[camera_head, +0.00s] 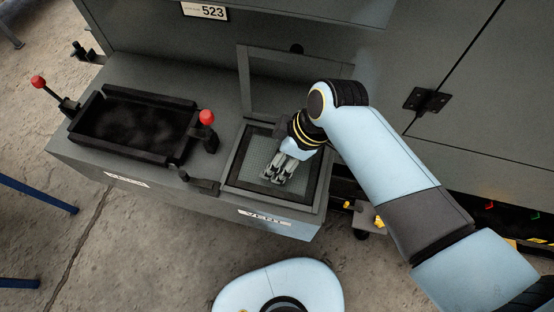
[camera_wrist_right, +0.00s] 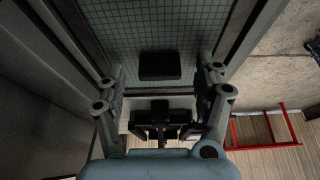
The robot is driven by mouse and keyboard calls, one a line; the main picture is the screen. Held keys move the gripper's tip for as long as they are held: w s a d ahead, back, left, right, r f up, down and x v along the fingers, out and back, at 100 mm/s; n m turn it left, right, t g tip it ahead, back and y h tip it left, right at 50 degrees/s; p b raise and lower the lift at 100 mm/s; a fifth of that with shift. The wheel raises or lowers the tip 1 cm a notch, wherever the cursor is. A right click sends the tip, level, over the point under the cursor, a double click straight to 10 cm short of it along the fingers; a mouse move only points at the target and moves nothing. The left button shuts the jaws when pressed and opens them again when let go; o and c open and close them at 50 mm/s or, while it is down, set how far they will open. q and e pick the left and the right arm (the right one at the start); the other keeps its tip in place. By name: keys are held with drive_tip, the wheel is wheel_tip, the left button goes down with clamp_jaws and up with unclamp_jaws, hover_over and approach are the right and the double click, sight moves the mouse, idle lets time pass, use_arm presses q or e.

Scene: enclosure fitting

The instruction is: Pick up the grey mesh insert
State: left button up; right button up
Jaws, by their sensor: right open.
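The grey mesh insert (camera_head: 257,157) lies in the dark square frame of the vent opening at the right end of the grey cabinet top. In the right wrist view the mesh (camera_wrist_right: 128,22) fills the top centre, with a black block-like tab (camera_wrist_right: 160,66) on it. My right gripper (camera_head: 277,177) is over the mesh in the head view. In the wrist view its open fingers (camera_wrist_right: 161,82) stand on either side of the black tab, apart from it, with nothing held. The gripper covers part of the mesh in the head view. My left gripper is not in view.
A hinged frame (camera_head: 243,85) stands raised behind the opening. A black tray (camera_head: 132,128) with red-knobbed levers (camera_head: 207,117) sits to the left. A dark latch (camera_head: 203,186) is at the opening's left front corner. A tall cabinet wall (camera_head: 440,60) rises behind.

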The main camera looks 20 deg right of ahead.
drive_tip(key=shift+c, duration=0.2)
drive_tip(key=c, duration=1.3)
drive_tip(key=shift+r, duration=0.1)
